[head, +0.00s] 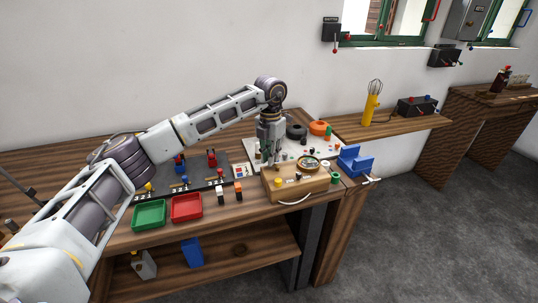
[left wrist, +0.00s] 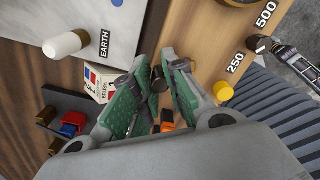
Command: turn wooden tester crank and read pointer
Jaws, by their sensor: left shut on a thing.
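The wooden tester (head: 296,190) is a box near the bench's right end, with a round dial (head: 308,163) on top. The dial is too small to read its pointer. My left gripper (head: 269,158) points down at the tester's left end. In the left wrist view its green-padded fingers (left wrist: 158,88) are shut on a small dark knob (left wrist: 157,78), seemingly the crank's handle; the fingers hide most of it. Beside them the tester's wooden top (left wrist: 205,35) carries the marks 250 and 500 and a yellow terminal (left wrist: 223,91). The right gripper is not in view.
A green tray (head: 149,215) and a red tray (head: 186,207) stand left of the tester. A pale board (head: 290,150) with small parts lies behind it, and a blue holder (head: 354,159) stands at its right. A white cable (head: 294,201) hangs at the front.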

